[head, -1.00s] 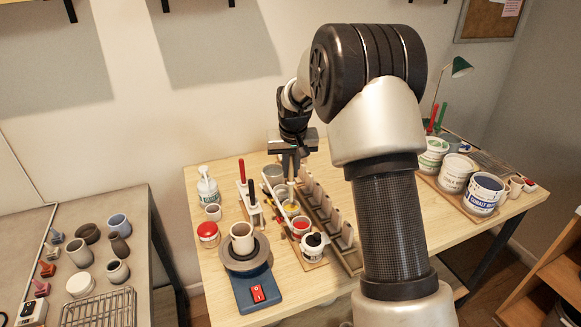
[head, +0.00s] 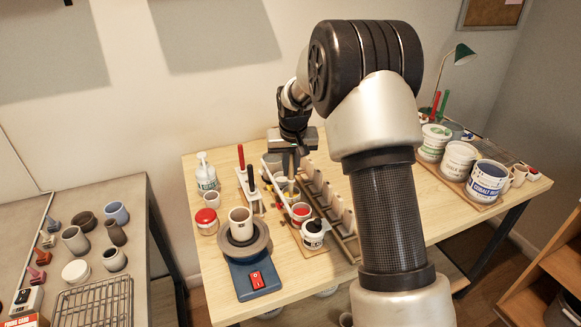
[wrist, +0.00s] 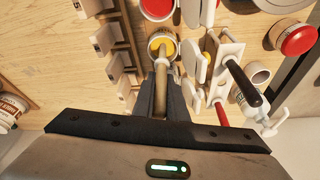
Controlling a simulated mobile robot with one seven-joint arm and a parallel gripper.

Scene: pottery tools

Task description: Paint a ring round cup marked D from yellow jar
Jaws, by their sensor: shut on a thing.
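My gripper (wrist: 166,98) is shut on a paintbrush (wrist: 161,75), which has a pale handle. The brush points away from the gripper, and its yellow end is over or inside the yellow jar (wrist: 153,44) in the wrist view; I cannot tell how deep. In the head view, my gripper (head: 291,158) is above the row of jars, and the yellow jar is mostly hidden there. A pale cup (head: 240,221) stands upright on the blue-based wheel (head: 250,278), front left of the gripper. I cannot read a letter D on any cup.
A red jar (head: 301,212) and a black-topped jar (head: 313,234) stand near the gripper. A white brush holder (head: 250,195) with upright brushes is to the left. A wooden rack (head: 340,212) is to the right. Large tubs (head: 487,181) stand far right.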

